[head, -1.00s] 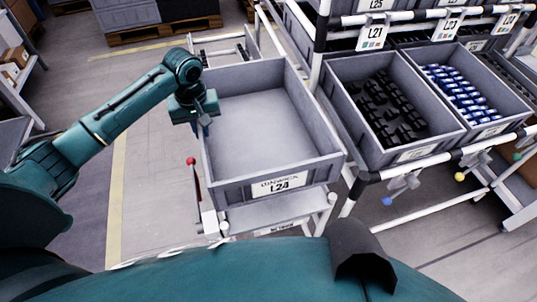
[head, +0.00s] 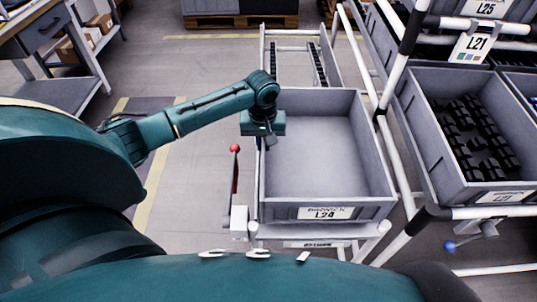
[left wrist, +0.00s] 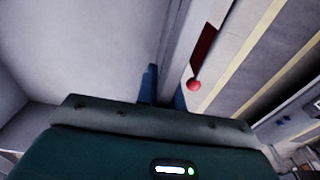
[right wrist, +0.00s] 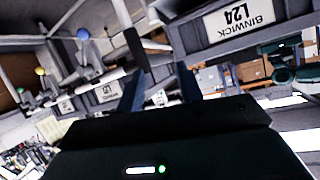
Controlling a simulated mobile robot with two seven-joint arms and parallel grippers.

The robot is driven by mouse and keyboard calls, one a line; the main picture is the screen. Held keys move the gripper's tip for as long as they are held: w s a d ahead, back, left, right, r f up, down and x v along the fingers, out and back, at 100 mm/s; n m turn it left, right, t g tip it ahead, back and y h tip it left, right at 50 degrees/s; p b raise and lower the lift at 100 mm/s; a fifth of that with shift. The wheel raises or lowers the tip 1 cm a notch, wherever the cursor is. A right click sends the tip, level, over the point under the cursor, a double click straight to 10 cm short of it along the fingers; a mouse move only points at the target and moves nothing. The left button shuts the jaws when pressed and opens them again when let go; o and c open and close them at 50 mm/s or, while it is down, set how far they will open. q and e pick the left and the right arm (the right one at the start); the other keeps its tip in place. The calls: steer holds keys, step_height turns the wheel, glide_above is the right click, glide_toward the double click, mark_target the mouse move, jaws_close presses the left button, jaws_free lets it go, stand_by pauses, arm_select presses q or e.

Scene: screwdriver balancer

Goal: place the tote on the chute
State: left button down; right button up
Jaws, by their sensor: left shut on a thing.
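The tote (head: 326,213) is a grey, open, empty bin labelled L24, in the middle of the head view. My left gripper (head: 266,143) is shut on its left wall. In the left wrist view, the gripper's blue fingers (left wrist: 164,92) straddle that wall. The chute (head: 291,48) is a white tube frame with dark roller tracks. Its tracks show behind the tote and its front below it. The tote is over the chute's front part and looks about level; I cannot tell whether it touches. My right gripper (right wrist: 160,88) is open and empty in the right wrist view, near the tote's labelled side.
A red-knobbed lever (head: 235,160) stands just left of the tote. A rack with bins of black parts (head: 470,135) and white posts (head: 397,55) is close on the right. A workbench (head: 45,35) is at the far left. Floor between is clear.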

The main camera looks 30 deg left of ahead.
arm_select(q)
steer(key=shift+w+f+b, duration=0.1)
steer(key=shift+f+b, duration=0.3)
steer(key=shift+f, duration=1.55)
steer(key=c, duration=2)
jaws_free()
steer(key=shift+f, duration=0.15)
steer(key=o, duration=0.5)
steer(key=r, duration=0.4)
steer(key=r+p, duration=0.1)
steer(key=r, duration=0.3)
steer(key=s+r+p, duration=0.1)
steer(key=r, duration=0.3)
steer(key=shift+d+r, duration=0.15)
steer(key=shift+d, duration=0.1)
